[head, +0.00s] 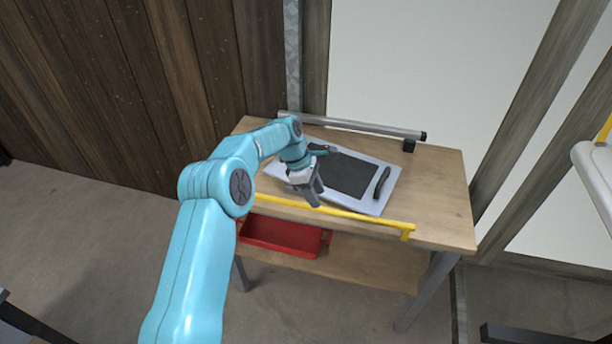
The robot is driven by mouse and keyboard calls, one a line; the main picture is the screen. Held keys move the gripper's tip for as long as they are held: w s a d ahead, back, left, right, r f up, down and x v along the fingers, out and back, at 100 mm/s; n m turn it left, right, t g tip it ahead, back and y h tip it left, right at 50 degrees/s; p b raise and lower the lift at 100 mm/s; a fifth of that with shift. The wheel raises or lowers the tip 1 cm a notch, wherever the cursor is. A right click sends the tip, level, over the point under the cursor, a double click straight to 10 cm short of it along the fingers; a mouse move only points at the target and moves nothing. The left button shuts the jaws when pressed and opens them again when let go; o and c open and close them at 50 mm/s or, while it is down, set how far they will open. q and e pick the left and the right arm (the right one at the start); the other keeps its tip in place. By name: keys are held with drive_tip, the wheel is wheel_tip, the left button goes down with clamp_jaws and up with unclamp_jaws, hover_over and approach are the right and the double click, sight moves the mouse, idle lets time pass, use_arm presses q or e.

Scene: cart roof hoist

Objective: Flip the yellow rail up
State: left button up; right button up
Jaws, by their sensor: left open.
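The yellow rail (362,217) runs along the front edge of the wooden table. It lies low, about level with the tabletop, and its right end bends down at a short bracket. Its left part passes behind my left arm. My left gripper (318,190) is open and empty, pointing down just above and behind the left half of the rail. I cannot tell whether a finger touches the rail. My right gripper does not show.
On the wooden table (440,190) lies a grey panel (375,205) with a dark inset and a black handle (382,182). A grey bar (365,128) runs along the back edge. A red tray (280,236) sits on the lower shelf. The floor in front is clear.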

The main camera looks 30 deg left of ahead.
use_arm(q)
drive_tip(key=w+v, duration=0.1)
drive_tip(key=v, duration=0.8)
drive_tip(key=shift+s, duration=0.45)
drive_tip(key=shift+d, duration=0.1)
